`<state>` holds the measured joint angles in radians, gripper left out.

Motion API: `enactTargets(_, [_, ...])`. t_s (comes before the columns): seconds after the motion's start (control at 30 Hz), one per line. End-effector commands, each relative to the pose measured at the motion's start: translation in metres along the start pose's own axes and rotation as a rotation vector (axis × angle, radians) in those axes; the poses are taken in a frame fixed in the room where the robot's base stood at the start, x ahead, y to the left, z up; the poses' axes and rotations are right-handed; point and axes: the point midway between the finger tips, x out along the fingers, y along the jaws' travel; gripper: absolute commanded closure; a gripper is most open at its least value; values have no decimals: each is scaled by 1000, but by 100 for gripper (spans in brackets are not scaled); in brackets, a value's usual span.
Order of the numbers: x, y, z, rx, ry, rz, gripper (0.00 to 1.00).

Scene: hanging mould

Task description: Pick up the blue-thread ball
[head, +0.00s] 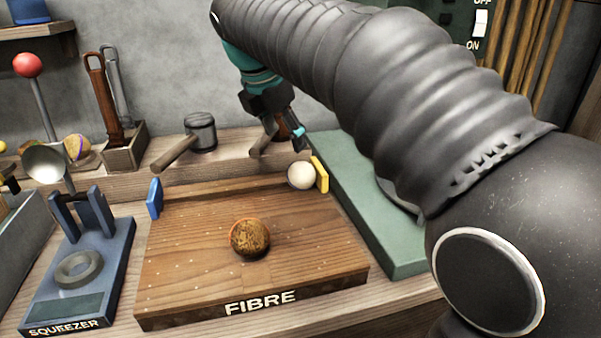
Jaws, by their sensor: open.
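No blue thread can be made out on any ball in the head view. A brown, fibrous ball (250,238) with an orange line around it sits on the middle of the wooden FIBRE board (190,262). A plain pale ball (301,176) sits at the board's far right corner, beside a yellow tab (320,174). A tan ball with a purplish band (77,147) sits on the back ledge at the left. My gripper (284,136) is open and empty, above and slightly behind the pale ball, apart from it.
A blue tab (155,198) stands at the board's far left corner. The blue SQUEEZER (110,262) stands at the left. A mallet (200,131) and a tool holder (124,153) stand behind. A green slab (365,212) lies to the right.

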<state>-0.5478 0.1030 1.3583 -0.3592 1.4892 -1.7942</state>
Motion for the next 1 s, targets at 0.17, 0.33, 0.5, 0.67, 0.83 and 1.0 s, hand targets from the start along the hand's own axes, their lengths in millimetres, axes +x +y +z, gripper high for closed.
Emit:
enactTargets(0.17, [36,-2,0,4,1,-4,30])
enactTargets(0.33, [62,-1,0,4,1,-3,30])
enactTargets(0.5, [73,0,0,3,1,0,30])
enactTargets(0.67, [86,0,-1,3,1,-1,30])
enactTargets(0.83, [110,0,0,4,2,-2,30])
enactTargets(1.0, [124,1,0,4,1,0,30])
